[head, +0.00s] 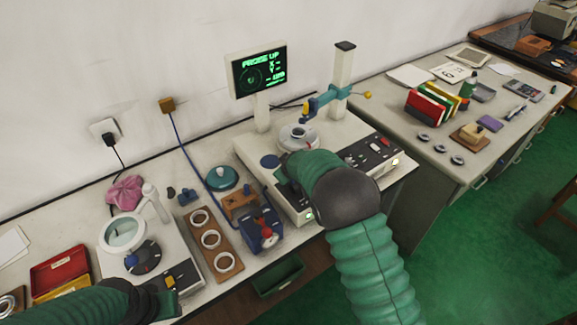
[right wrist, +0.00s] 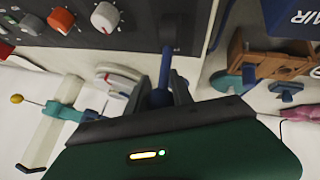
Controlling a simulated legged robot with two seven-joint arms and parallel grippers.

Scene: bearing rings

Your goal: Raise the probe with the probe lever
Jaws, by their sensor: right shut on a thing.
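The measuring machine (head: 252,150) stands at mid-table. Its display (head: 258,70) reads "PROBE UP" in green. A teal probe arm (head: 322,100) with a yellow ball end sits on a pale column, above a round stage (head: 297,137); it also shows in the right wrist view (right wrist: 88,112). My right gripper (right wrist: 165,92) is shut on a dark blue lever (right wrist: 165,66) beside the control panel. In the head view my right arm hides most of that lever. My left gripper (head: 165,298) is low at the left; its jaw opening is unclear.
A wooden board (head: 226,262) with white rings, a blue device (head: 262,236) and a magnifier lamp (head: 122,232) stand left of the machine. The control panel (head: 372,152) with knobs lies right of my right arm. A second table (head: 400,120) holds books and several dark rings.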

